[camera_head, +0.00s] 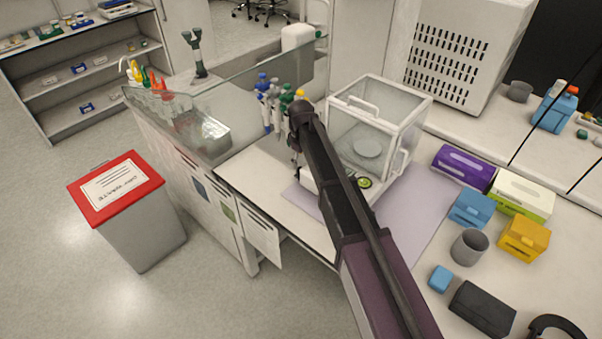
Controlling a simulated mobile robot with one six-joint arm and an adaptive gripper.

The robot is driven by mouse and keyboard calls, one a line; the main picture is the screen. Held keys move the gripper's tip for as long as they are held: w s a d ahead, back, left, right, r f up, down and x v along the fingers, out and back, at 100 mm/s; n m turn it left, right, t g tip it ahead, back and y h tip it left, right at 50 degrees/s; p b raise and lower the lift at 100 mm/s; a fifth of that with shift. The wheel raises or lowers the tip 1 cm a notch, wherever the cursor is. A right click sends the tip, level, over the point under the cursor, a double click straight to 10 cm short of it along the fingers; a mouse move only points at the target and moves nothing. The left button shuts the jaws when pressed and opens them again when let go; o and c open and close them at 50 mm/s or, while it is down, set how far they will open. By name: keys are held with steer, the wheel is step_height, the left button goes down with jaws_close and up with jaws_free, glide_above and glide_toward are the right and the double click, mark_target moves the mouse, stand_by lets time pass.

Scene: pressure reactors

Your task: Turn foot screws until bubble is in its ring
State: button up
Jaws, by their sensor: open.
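The analytical balance with a clear glass draft shield (402,108) stands on the bench, right of my arm's end. A round pan (367,146) shows inside it. A green round bubble level (365,183) sits at the front of its base; the bubble's place in the ring is too small to tell. The foot screws cannot be made out; my arm covers part of the base's front left. My gripper (297,155) hangs down at the left of the balance, mostly hidden behind my wrist. It is open, and I see nothing held in it.
Pipettes on a stand (270,103) are close behind my gripper. A glass panel (245,80) runs along the bench's left. Boxes (463,167) and a grey cup (469,246) stand at the right. The lilac mat (425,200) is bare right of the balance.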

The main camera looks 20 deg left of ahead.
steer(key=shift+f+b, duration=1.65)
steer(key=shift+f, duration=0.3)
jaws_close()
